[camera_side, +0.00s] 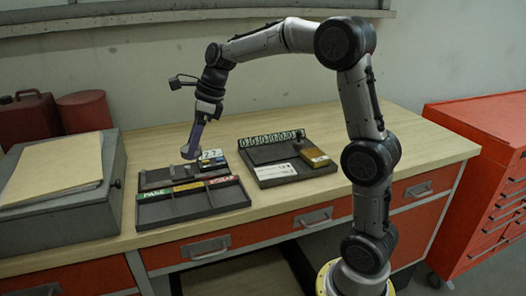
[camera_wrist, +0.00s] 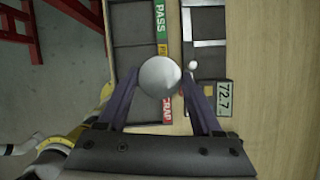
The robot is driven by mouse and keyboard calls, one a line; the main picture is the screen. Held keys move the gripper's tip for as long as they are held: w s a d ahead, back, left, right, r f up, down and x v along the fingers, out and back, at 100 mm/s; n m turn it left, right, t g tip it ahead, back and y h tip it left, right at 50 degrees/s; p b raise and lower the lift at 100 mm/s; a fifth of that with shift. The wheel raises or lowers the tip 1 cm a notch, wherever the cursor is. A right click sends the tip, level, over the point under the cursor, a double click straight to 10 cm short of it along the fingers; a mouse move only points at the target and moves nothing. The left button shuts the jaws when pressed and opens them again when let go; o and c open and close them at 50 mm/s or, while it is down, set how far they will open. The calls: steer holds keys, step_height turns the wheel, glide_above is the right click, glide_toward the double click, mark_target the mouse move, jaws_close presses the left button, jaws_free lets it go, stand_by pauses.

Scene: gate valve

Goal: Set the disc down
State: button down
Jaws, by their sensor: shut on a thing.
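My gripper (camera_side: 190,150) points down above the bench, near the display end of the measuring fixture. It is shut on a round grey disc (camera_wrist: 160,76), which shows between the two purple fingers in the wrist view. The disc is held above the dark sorting tray (camera_side: 191,208); its exact height is hard to judge. The tray has three compartments with a green PASS label (camera_wrist: 160,20), a yellow label (camera_wrist: 162,49) and a red SCRAP label (camera_wrist: 167,108). In the wrist view the disc overlaps the label strip between yellow and red. The compartments I can see look empty.
The fixture (camera_side: 156,179) lies behind the tray, with a display (camera_wrist: 225,95) reading about 72.7 and a small white knob (camera_wrist: 193,65). A grey box (camera_side: 65,190) stands left.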

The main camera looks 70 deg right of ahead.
steer(key=s+d+r+m+t+h, duration=0.15)
steer(key=s+d+m, duration=0.25)
steer(key=s+d, duration=0.5)
steer(key=s+d+r+m+g+h, duration=0.15)
steer(key=s+d+m, duration=0.35)
steer(key=s, duration=0.7)
steer(key=t, duration=0.1)
glide_above(269, 151)
steer(key=s, duration=0.2)
steer(key=shift+n, duration=0.4)
steer(key=f, duration=0.9)
steer(key=shift+w+a, duration=0.1)
steer(key=shift+a, duration=0.2)
steer(key=shift+w+d+f, duration=0.15)
steer(key=shift+f, duration=1.5)
steer(key=shift+f, duration=0.15)
steer(key=shift+c, duration=0.3)
jaws_free()
steer(key=shift+f, duration=0.1)
